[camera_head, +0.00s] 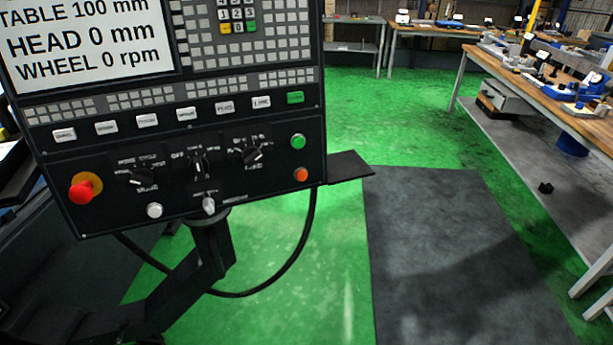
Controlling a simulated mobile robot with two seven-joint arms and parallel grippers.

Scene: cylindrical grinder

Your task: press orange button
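The orange button (301,174) is a small round button at the lower right corner of the black control panel (110,185). A green button (298,142) sits just above it. A larger red mushroom button (81,191) on an orange-yellow ring is at the panel's lower left. Neither of my grippers shows in the head view, and nothing covers the orange button.
The panel carries a screen (85,40), knobs and a white button (154,210), and stands on a black arm (212,250). A black cable hangs below. A dark mat (450,240) lies on the green floor. Workbenches (560,100) stand at the right and back.

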